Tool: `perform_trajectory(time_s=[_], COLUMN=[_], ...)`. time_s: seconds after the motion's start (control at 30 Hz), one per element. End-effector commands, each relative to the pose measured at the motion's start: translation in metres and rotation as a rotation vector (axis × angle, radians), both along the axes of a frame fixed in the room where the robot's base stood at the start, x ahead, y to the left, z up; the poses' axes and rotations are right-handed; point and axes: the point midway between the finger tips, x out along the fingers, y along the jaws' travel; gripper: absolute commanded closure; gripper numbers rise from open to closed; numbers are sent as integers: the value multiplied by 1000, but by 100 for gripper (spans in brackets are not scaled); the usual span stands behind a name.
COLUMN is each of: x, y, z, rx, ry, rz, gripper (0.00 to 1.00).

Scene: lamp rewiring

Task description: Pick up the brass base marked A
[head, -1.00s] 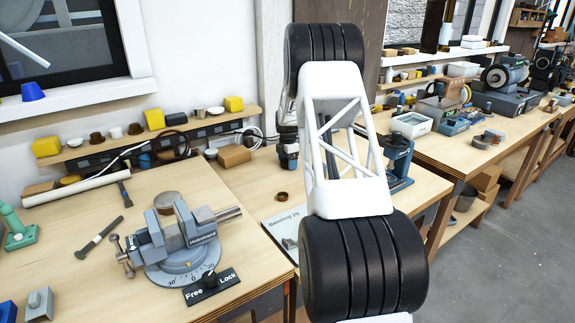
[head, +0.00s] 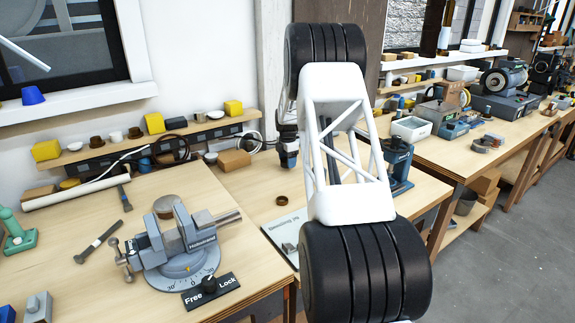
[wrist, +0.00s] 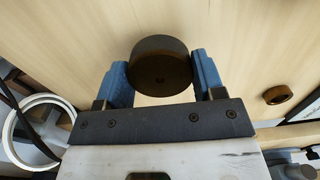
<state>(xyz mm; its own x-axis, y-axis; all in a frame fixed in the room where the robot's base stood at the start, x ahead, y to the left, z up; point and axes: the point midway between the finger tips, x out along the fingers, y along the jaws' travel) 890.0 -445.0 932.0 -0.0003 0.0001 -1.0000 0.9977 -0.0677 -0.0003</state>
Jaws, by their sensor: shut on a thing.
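In the wrist view my gripper (wrist: 160,82) has its two blue fingers closed on the sides of a round, dark brown-brass base (wrist: 160,66). In the head view the base is not visible, and my arm blocks much of that area.
A small brass ring (head: 282,200) lies on the bench, also in the wrist view (wrist: 278,94). A shelf (head: 150,143) with small parts runs along the wall. A white cable coil (wrist: 30,130) lies left in the wrist view.

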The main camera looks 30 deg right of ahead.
Motion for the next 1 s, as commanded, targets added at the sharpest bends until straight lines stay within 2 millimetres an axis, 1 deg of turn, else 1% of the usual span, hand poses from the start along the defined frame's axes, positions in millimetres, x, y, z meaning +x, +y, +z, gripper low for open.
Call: perform_trajectory(time_s=[0.03, 0.07, 0.37, 0.8, 1.0], x=[1, 1, -33, -92, -116], y=[0, 0, 16, 46, 58], z=[9, 14, 16, 22, 24], rx=[-1, -1, 0, -1, 0], ry=[-3, -3, -1, -2, -1], rz=[0, 0, 0, 0, 0], gripper=[73, 73, 73, 73, 73])
